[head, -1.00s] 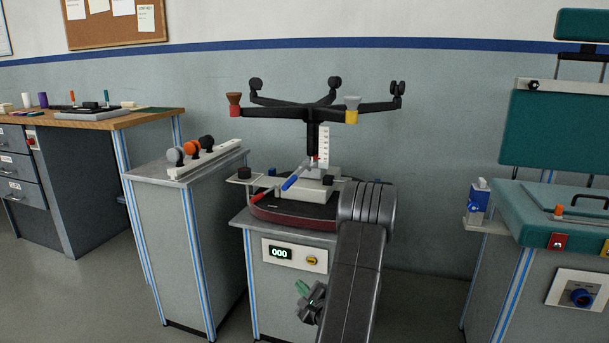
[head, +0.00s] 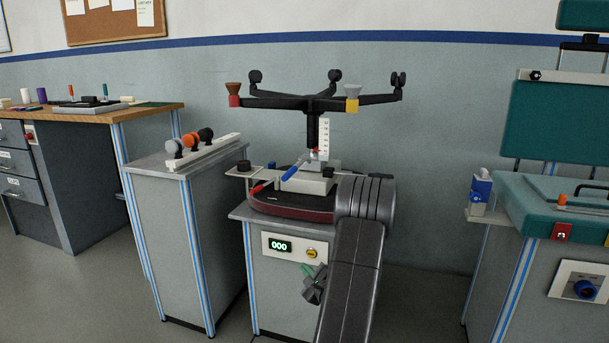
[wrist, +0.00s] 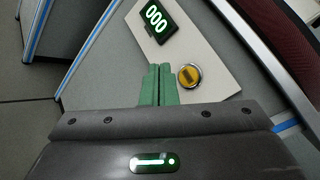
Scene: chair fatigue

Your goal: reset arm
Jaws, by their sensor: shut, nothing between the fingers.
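My gripper (head: 307,268) is low in front of the middle cabinet, below its white control panel (head: 273,248). In the wrist view its two green fingers (wrist: 159,85) are together with nothing between them. The panel carries a lit display reading 000 (wrist: 157,20) and a round yellow button (wrist: 190,76). In the wrist view the button is just right of the fingertips; I cannot tell how far the fingers are from the panel. My arm hides part of the cabinet's right side in the head view.
A black chair base (head: 310,104) stands upside down on the middle cabinet. A side cabinet (head: 170,240) with several casters on a white rail (head: 205,151) is to the left. A teal test station (head: 555,215) is at right. Open floor (head: 420,310) lies between.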

